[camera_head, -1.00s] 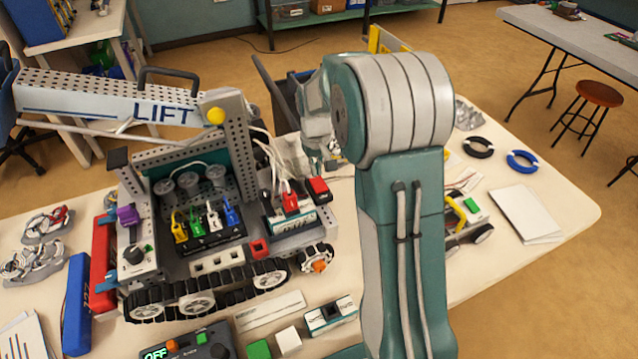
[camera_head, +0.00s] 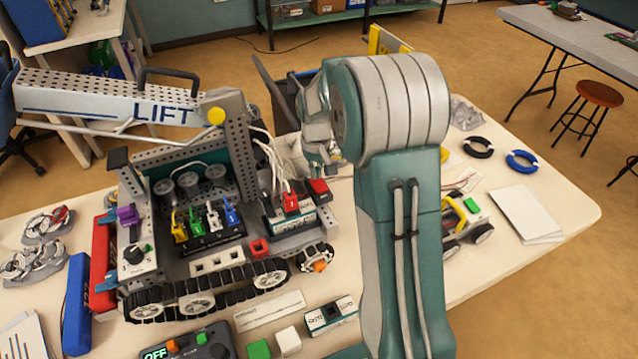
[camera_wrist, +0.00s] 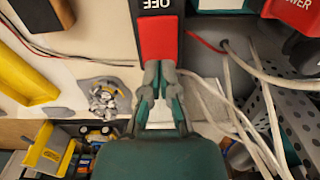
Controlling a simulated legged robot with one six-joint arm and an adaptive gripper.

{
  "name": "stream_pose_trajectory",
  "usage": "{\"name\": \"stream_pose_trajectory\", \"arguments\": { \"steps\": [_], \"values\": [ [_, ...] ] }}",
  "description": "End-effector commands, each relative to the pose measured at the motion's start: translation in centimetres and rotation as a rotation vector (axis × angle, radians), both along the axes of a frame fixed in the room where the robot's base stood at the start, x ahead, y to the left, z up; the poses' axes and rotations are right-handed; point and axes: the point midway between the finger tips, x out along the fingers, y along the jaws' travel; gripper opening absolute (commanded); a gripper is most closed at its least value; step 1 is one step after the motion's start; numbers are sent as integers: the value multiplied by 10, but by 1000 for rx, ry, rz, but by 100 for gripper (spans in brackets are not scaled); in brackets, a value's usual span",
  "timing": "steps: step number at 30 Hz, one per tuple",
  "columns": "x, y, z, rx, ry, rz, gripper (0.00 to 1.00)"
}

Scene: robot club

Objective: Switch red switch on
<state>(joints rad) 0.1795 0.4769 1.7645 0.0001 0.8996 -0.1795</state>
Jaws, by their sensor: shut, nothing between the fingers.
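The red switch (camera_wrist: 158,38) is a red rocker in a black housing marked OFF, upside down at the top middle of the wrist view. In the head view, a small red block (camera_head: 318,187) at the right rear of the LIFT vehicle appears to be this switch. My gripper (camera_wrist: 158,68) is shut and empty, with its fingertips at the lower end of the red rocker. I cannot tell whether they touch it. In the head view my gripper (camera_head: 326,172) is right by the switch, partly hidden by my arm.
A red POWER connector (camera_wrist: 296,18) and loose white wires (camera_wrist: 236,95) lie to the right in the wrist view. The LIFT vehicle (camera_head: 190,215) fills the table's left part. Table space (camera_head: 545,190) at the right is partly clear.

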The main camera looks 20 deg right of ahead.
Motion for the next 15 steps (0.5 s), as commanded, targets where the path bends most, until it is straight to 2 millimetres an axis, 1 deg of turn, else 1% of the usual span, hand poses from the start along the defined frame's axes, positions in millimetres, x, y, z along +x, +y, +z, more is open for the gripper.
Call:
{"name": "stream_pose_trajectory", "arguments": {
  "steps": [15],
  "values": [
    [0,0,-7,0,1,0,0]
  ]
}}
